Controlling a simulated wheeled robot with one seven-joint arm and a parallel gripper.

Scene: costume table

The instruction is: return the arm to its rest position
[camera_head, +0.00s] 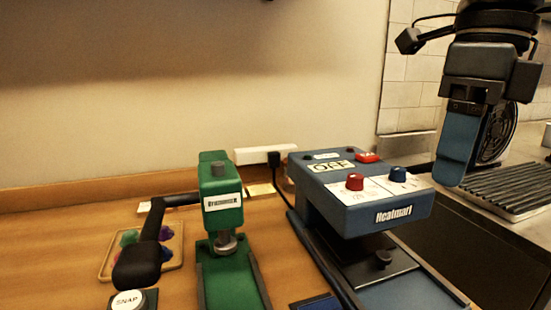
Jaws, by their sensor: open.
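My gripper (456,165) hangs at the upper right, pointing down, with a dark body and a blue finger. It holds nothing that I can see. One finger covers the other in this view, so the gap between them is hidden. Its tip appears just right of the blue heat press (400,214) labelled "Heatmart"; I cannot tell the exact distance in depth. The press has a red knob, a blue knob and an "OFF" label on top.
A green press (222,212) with a black lever (150,235) stands left of the heat press. A wooden tray (172,255) of coloured pieces and a "SNAP" button (127,300) are at left. A round fan (500,135) and ridged rack (505,190) are at right.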

